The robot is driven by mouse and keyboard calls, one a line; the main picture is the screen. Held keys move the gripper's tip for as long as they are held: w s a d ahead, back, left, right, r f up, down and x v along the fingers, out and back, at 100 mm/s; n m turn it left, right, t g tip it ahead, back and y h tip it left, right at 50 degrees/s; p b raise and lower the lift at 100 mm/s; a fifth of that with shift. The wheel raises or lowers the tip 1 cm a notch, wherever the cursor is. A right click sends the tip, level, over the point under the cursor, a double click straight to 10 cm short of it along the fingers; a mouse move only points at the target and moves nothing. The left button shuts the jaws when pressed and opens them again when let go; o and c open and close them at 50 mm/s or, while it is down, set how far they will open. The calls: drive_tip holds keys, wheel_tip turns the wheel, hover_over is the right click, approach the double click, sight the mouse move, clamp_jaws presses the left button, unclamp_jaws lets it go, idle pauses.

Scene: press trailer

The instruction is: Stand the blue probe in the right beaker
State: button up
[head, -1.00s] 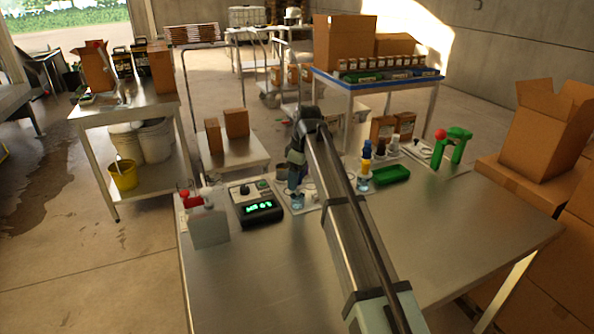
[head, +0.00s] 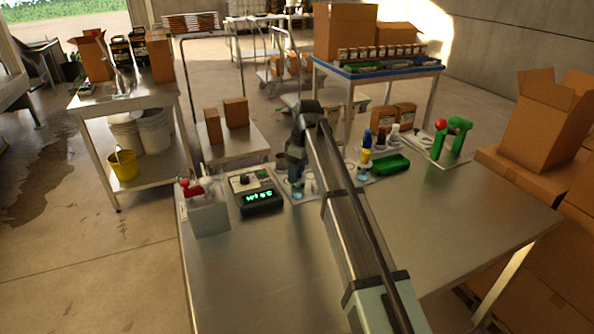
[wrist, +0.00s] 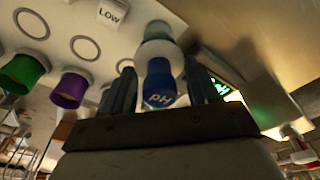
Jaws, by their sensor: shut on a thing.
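In the wrist view a blue probe (wrist: 159,84) marked "pH" sits between the two fingers of my gripper (wrist: 161,75), which is shut on it. A pale round collar and a teal-tinted rounded shape show beyond the probe. Whether the probe's lower end is inside a beaker is hidden. In the head view my gripper (head: 296,178) points down over the left beaker (head: 297,193), which holds bluish liquid and is partly covered by the gripper. The right beaker (head: 363,170) stands farther right, with a yellow and dark blue upright thing at it.
A meter with a green display (head: 260,199) stands just left of my gripper. A white box with a red knob (head: 207,210) is farther left. The front of the metal table (head: 270,275) is clear.

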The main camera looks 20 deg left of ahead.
drive_tip(key=shift+f, duration=0.55)
idle(0.7)
drive_tip(key=o, duration=0.9)
drive_tip(key=shift+d+r, duration=0.25)
drive_tip(key=shift+r, duration=1.55)
drive_tip(key=shift+d+r, duration=0.3)
drive_tip(key=shift+r, duration=1.5)
drive_tip(key=shift+d+r, duration=0.25)
drive_tip(key=shift+r, duration=1.55)
wheel_tip(320, 180, up, 9)
